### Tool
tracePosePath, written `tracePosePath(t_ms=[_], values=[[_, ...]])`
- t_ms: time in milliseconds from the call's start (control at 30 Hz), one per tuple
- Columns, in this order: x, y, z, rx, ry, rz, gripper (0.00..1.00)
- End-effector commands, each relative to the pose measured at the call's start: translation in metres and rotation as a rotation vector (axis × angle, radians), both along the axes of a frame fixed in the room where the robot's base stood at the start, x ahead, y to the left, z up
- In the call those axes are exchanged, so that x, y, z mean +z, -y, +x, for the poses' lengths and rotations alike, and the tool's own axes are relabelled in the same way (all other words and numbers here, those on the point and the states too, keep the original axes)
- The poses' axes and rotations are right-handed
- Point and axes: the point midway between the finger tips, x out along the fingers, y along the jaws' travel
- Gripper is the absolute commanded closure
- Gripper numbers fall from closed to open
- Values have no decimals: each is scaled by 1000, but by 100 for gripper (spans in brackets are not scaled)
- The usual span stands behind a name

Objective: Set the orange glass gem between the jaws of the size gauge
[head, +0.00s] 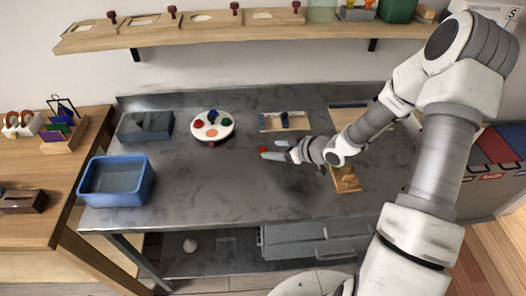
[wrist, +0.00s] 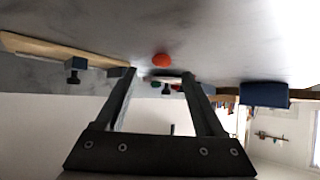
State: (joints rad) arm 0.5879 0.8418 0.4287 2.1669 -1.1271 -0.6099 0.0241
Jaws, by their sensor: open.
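The orange glass gem (head: 262,149) lies on the grey worktop, just beyond my fingertips in the head view. In the wrist view the gem (wrist: 161,60) shows small and round, just past the gap between the fingers. My gripper (head: 273,150) is open and empty, low over the worktop; its two dark fingers (wrist: 159,76) stand apart in the wrist view. What looks like the size gauge (head: 285,121), a wooden board with blue-grey blocks and a dark knob, lies behind my gripper. It also shows at the left of the wrist view (wrist: 35,48). Its jaw gap is too small to judge.
A round white dish (head: 226,131) with coloured knobs stands left of the gripper. A dark grey box (head: 145,126) and a blue bin (head: 116,181) are farther left. A wooden stand (head: 345,179) is right, beside my arm. The worktop's front middle is clear.

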Motion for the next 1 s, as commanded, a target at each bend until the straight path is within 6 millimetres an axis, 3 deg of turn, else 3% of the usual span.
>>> tracePosePath(t_ms=[200, 500, 867, 900, 1000], values=[[-19, -20, 15, 0, 0, 2, 29], [-20, -22, 18, -3, 0, 1, 31], [-20, -22, 18, -3, 0, 1, 96], [-20, -22, 18, -3, 0, 1, 100], [-20, -22, 18, -3, 0, 1, 100]])
